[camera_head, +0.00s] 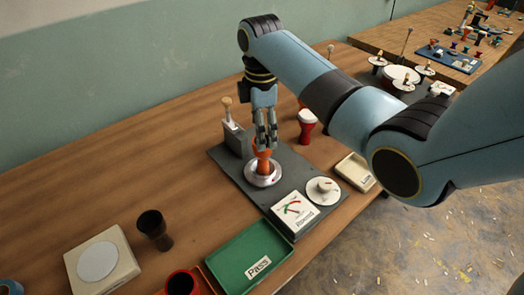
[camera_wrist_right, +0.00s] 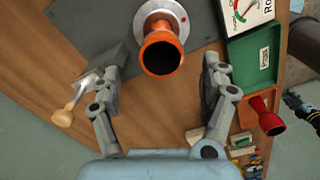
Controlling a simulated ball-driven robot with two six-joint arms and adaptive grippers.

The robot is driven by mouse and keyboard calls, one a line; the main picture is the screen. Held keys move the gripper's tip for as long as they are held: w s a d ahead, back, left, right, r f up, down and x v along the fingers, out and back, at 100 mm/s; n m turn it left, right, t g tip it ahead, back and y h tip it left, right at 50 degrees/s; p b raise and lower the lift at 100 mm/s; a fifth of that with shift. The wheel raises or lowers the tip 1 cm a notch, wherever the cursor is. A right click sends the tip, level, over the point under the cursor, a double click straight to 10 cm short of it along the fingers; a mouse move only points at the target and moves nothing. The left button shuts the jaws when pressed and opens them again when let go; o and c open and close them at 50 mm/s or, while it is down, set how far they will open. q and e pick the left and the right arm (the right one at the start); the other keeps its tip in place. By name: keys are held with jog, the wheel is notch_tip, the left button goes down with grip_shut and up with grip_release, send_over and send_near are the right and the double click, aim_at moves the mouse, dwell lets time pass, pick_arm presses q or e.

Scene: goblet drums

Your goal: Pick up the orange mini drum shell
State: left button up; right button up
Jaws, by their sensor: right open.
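The orange mini drum shell (camera_head: 263,161) stands upright on a round silver seat (camera_head: 252,181) on the grey test plate. In the right wrist view I look into the dark open mouth of the orange shell (camera_wrist_right: 163,53). My right gripper (camera_head: 266,143) points down just above the shell and partly covers it in the head view. In the right wrist view the right gripper (camera_wrist_right: 165,70) is open, its fingers spread on either side of the shell, with gaps on both sides. A dark jointed part (camera_wrist_right: 301,108) at the right edge may be my left gripper; its jaws are unclear.
A lever clamp (camera_head: 233,138) stands behind the shell on the plate. A green Pass tray (camera_head: 250,258), dark drum (camera_head: 153,228) and red drum (camera_head: 307,124) are nearby. The table's left back is clear.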

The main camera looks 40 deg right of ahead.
aim_at(263, 156)
jog(key=shift+f, duration=0.45)
notch_tip(263, 156, down, 4)
jog(key=shift+s+d+r+p, duration=0.15)
jog(key=shift+p, duration=0.15)
jog(key=shift+f, duration=0.35)
jog(key=shift+c, duration=1.3)
jog(key=c, duration=1.1)
pick_arm(q)
jog(key=shift+w+r, duration=0.2)
jog(key=shift+w, duration=0.4)
jog(key=shift+w+r, duration=0.15)
jog(key=shift+w, duration=0.45)
pick_arm(e)
jog(key=shift+c, duration=0.2)
